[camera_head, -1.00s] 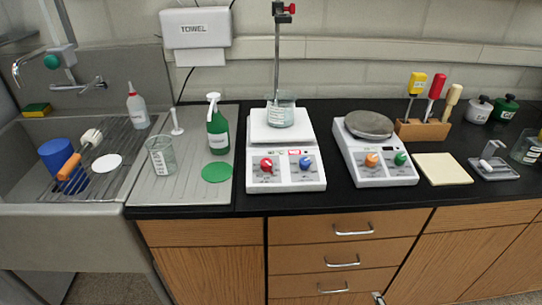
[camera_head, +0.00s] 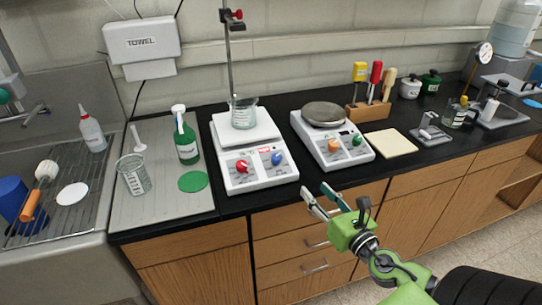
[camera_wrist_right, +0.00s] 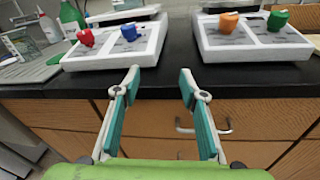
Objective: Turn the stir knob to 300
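A white hotplate stirrer (camera_head: 262,179) stands on the black bench, with a red knob (camera_head: 242,166) at left and a blue knob (camera_head: 277,158) at right on its front panel. A glass beaker (camera_head: 243,112) sits on its top plate. A second stirrer (camera_head: 349,160) to the right has an orange knob (camera_head: 334,145) and a green knob (camera_head: 357,140). The dial markings are too small to read. My right gripper (camera_head: 317,199) is open and empty, in front of the bench edge. In the right wrist view the gripper (camera_wrist_right: 160,82) points between the two stirrers, touching neither. My left gripper is not in view.
A green bottle (camera_head: 187,145), a beaker (camera_head: 134,175) and a green disc (camera_head: 193,181) are left of the stirrers. A beige pad (camera_head: 386,142) and a screwdriver block (camera_head: 368,110) are to the right. A metal stand rod (camera_head: 229,60) rises behind the first stirrer.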

